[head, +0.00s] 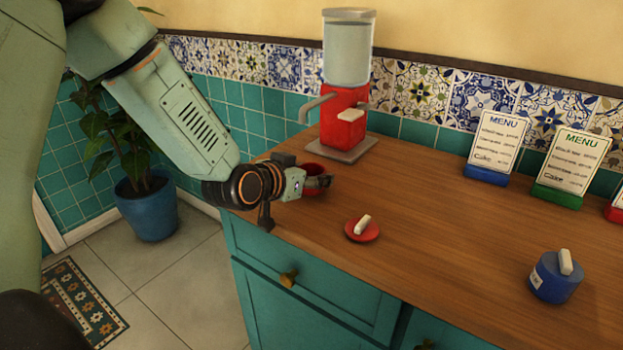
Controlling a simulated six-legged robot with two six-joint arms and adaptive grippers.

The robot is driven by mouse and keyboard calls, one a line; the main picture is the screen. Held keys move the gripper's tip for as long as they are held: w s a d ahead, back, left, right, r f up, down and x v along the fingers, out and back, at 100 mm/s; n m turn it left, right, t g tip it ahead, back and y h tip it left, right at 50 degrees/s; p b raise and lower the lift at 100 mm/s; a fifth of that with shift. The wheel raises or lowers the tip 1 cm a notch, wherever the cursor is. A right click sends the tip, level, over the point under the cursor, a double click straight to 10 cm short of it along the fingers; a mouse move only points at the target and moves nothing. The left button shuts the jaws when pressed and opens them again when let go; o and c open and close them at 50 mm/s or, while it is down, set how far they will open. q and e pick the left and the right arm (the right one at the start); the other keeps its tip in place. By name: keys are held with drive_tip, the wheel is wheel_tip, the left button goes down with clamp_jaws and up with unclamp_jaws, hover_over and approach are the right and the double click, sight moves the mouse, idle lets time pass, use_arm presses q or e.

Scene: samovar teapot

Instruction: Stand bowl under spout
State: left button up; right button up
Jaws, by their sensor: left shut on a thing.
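A red bowl (312,169) is near the left end of the wooden counter, partly hidden behind my left gripper (318,183). My left gripper is shut on the bowl, at its near side. I cannot tell whether the bowl touches the counter. The dispenser (345,127) has a red body, a clear tank on top and a grey base plate. Its grey spout (316,104) sticks out to the left, with its tip above and behind the bowl. The bowl is in front of and to the left of the base plate. My right gripper is out of view.
A red lid (372,236) with a white handle lies on the counter right of my gripper. A blue pot (553,285) with a white-handled top stands at the front right. Menu cards (497,140) line the back wall. The middle of the counter (450,220) is clear.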

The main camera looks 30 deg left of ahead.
use_arm(q)
drive_tip(key=shift+w+a+r, duration=0.1)
drive_tip(key=shift+f, duration=0.25)
drive_tip(key=shift+f, duration=0.15)
drive_tip(key=o, duration=1.4)
drive_tip(key=shift+o, duration=0.2)
